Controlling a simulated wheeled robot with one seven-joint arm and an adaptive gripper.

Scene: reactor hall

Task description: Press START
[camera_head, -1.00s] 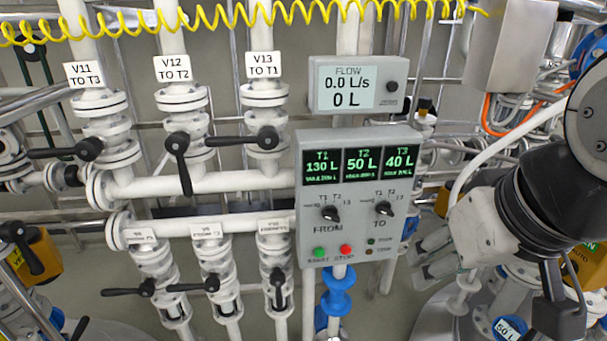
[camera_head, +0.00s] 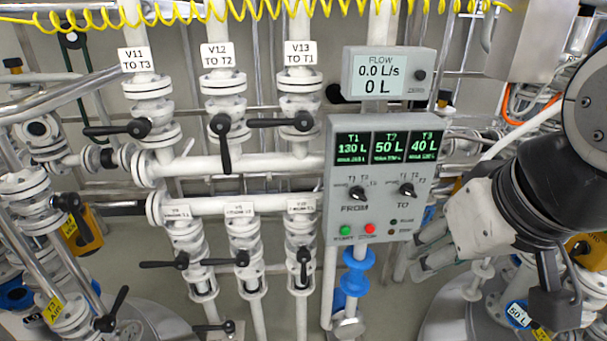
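The grey control panel (camera_head: 340,222) stands right of centre in the head view. Its green START button (camera_head: 345,230) is at the lower left, with the red STOP button (camera_head: 370,228) beside it. Its displays read T1 130 L, T2 50 L and T3 40 L. The FROM knob (camera_head: 357,194) and the TO knob (camera_head: 407,189) sit above the buttons. My gripper (camera_head: 428,262) is right of and below the panel, apart from the START button. Its fingers point left, and I cannot tell whether they are open or shut.
The flow meter (camera_head: 387,74) above the panel reads 0.0 L/s and 0 L. Valves V11 (camera_head: 139,128), V12 (camera_head: 221,125) and V13 (camera_head: 303,121) with dark handles are on white pipes at left. A yellow coiled hose (camera_head: 270,10) crosses the top.

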